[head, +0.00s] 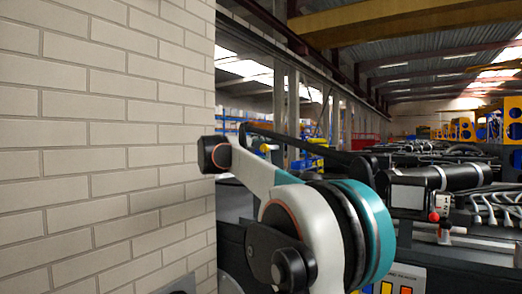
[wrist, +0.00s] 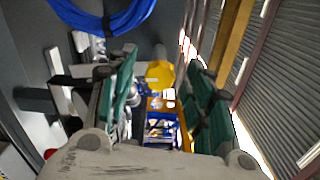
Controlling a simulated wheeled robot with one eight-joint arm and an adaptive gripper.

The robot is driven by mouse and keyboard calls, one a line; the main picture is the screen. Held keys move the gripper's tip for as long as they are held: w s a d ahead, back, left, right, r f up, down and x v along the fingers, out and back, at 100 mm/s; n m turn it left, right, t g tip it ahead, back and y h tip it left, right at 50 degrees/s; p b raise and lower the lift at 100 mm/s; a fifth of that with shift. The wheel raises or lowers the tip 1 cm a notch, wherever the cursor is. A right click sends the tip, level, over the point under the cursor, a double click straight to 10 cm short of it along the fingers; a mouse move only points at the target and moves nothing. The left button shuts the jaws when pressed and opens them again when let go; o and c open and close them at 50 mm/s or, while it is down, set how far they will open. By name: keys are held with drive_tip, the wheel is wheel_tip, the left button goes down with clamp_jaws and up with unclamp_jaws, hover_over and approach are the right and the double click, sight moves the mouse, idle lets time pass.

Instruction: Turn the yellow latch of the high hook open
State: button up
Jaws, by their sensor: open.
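My gripper (wrist: 163,78) shows in the wrist view with its two green-padded fingers spread apart and nothing clasped between them. A rounded yellow piece (wrist: 160,73), which looks like the latch, appears in the gap between the fingertips. I cannot tell how far beyond the fingertips it is, or whether it touches them. The hook's body cannot be made out clearly. In the head view neither the gripper nor the latch can be seen; my own arm fills the middle.
A blue hose bundle (wrist: 105,15) hangs at the upper left of the wrist view, beside a grey panel (wrist: 30,45). In the head view a brick wall (head: 100,140) stands on the left. Chassis parts with a black cylinder (head: 460,178) and a red knob (head: 433,216) lie right.

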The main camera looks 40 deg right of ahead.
drive_tip(key=v, duration=1.1)
drive_tip(key=shift+c, duration=0.4)
